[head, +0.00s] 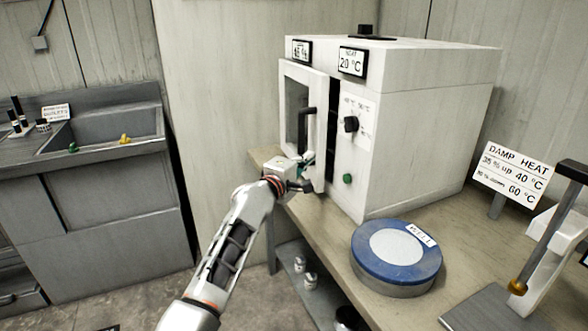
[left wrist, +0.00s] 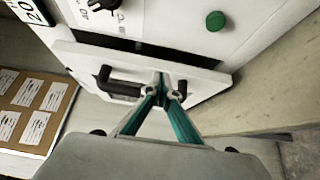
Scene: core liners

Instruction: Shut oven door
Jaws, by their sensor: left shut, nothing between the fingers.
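The white oven (head: 420,120) stands on the bench, with its door (head: 317,100) on its left front. The door is ajar, with a dark gap between its edge and the oven front. The door (left wrist: 215,88) also fills the middle of the left wrist view, with its black handle (left wrist: 120,84). My left gripper (head: 303,180) is at the lower part of the door, below the handle (head: 306,125). In the left wrist view its teal fingers (left wrist: 163,88) come together in front of the door's outer face, empty; I cannot tell whether they touch it. My right gripper is not in view.
A blue round container (head: 396,288) marked WELL sits on the bench in front of the oven. A DAMP HEAT sign (head: 512,172) and a lever device (head: 545,250) stand to the right. A grey sink unit (head: 100,135) is at the left. Floor shows between sink and bench.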

